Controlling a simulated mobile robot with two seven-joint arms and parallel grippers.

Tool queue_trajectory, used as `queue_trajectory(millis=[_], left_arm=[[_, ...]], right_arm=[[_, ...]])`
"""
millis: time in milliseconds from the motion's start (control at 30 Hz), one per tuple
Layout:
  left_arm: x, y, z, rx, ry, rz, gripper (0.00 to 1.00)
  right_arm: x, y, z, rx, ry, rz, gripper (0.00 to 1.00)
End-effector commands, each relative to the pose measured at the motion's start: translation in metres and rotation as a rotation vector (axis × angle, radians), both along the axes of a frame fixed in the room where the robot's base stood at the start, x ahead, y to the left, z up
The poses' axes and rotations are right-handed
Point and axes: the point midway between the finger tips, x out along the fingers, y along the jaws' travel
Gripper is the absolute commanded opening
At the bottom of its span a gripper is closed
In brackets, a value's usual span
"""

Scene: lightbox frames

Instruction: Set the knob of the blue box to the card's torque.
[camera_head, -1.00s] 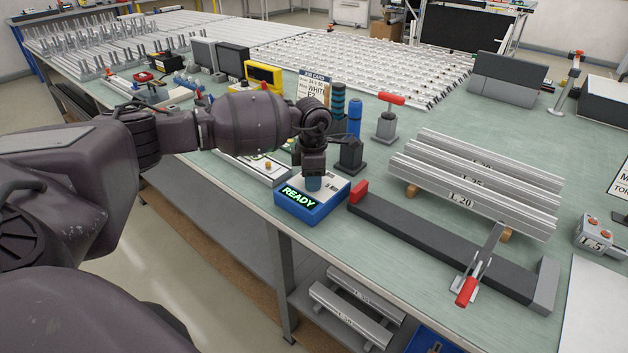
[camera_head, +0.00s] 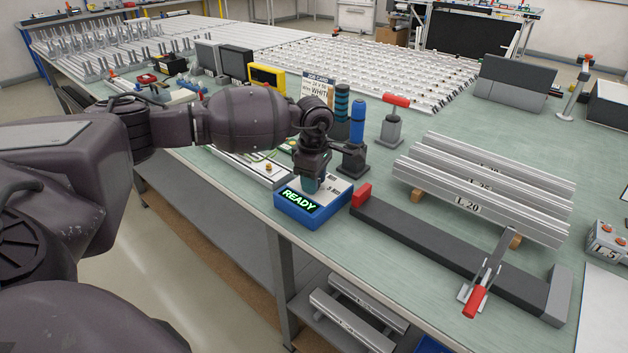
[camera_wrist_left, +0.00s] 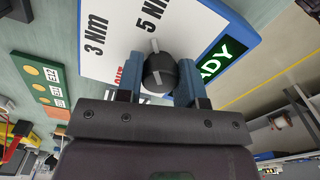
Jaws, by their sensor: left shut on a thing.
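The blue box (camera_head: 313,212) stands near the bench's front edge, its green display reading READY. Its black round knob (camera_wrist_left: 160,73) shows in the left wrist view on a white top with printed marks 3 Nm and 5 Nm. The knob's pale pointer is turned towards the 5 Nm side. My left gripper (camera_head: 312,184) reaches down onto the box top; in the wrist view its two blue fingers (camera_wrist_left: 161,80) are shut on the knob's sides. The job card (camera_head: 317,86) stands behind, partly hidden by my arm; I cannot read a torque on it. My right gripper is not in view.
Screwdrivers in holders (camera_head: 356,135) stand close behind the box. A dark fixture with a red end block (camera_head: 362,195) lies just to its right, with silver L 20 rails (camera_head: 480,205) beyond. A green board (camera_wrist_left: 43,80) lies beside the box.

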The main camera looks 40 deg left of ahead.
Motion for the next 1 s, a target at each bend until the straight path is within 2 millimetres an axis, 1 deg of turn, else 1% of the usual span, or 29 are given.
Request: queue_trajectory(millis=[300,333,467,500,800,867,1000], left_arm=[[0.000,0.000,0.001,-0.001,-0.001,-0.001,0.11],[0.000,0.000,0.001,-0.001,-0.001,0.000,0.38],[0.000,0.000,0.001,-0.001,-0.001,0.000,0.58],[0.000,0.000,0.001,-0.001,-0.001,0.000,0.60],[0.000,0.000,0.003,0.000,-0.001,0.000,0.60],[0.000,0.000,0.007,-0.001,-0.002,0.000,0.60],[0.001,0.000,0.027,-0.001,-0.005,0.000,0.60]], right_arm=[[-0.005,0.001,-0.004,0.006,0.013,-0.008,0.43],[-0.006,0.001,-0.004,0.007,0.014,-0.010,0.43],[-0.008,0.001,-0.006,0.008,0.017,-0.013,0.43],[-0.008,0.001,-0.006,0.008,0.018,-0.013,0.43],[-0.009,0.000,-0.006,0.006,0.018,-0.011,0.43],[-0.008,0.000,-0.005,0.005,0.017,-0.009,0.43],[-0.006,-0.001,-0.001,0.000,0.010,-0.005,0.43]])
